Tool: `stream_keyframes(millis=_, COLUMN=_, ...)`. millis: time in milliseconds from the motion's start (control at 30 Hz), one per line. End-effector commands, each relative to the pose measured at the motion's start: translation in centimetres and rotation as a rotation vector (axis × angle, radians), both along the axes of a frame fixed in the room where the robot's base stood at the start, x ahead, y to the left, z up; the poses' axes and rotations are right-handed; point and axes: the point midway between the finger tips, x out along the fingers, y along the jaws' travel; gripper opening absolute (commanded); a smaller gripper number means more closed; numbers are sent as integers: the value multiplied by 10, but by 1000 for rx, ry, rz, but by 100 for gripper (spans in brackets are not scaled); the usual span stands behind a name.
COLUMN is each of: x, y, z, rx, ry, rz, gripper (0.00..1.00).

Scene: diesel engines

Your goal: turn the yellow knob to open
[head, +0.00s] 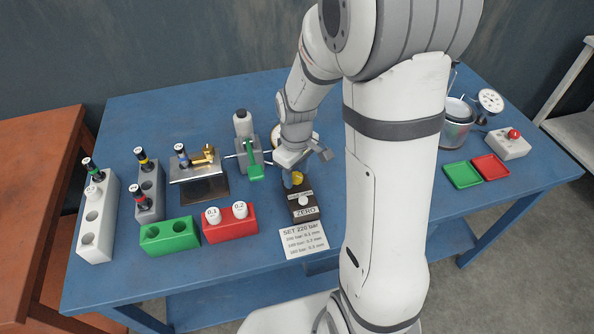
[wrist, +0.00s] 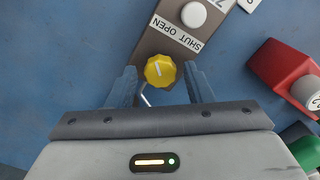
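The yellow knob (wrist: 160,71) sits on the dark box (wrist: 160,40) beside a strip lettered SHUT and OPEN (wrist: 174,33). A pale line marks its face; I cannot tell which word it points to. In the head view the knob (head: 298,178) is partly hidden by my gripper (head: 291,181). In the wrist view my gripper (wrist: 163,78) is open, with one finger on each side of the knob and a visible gap on both sides. I cannot tell how far down the fingers reach.
The box has a white button (head: 303,200) and a ZERO label. A red block (head: 230,224) and green block (head: 170,236) stand to its left. A pump with a green lever (head: 254,160) is close by. A printed card (head: 304,240) lies in front.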

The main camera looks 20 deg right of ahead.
Motion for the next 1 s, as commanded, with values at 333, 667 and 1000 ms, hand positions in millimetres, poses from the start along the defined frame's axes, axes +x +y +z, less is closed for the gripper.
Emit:
stream_keyframes(millis=333, x=0, y=0, z=3, rx=0, ry=0, rz=-1, gripper=52)
stream_keyframes(millis=667, x=1, y=0, z=53, rx=0, ry=-4, rz=-1, gripper=52)
stream_keyframes(millis=1000, x=0, y=0, z=78, rx=0, ry=1, rz=-1, gripper=52)
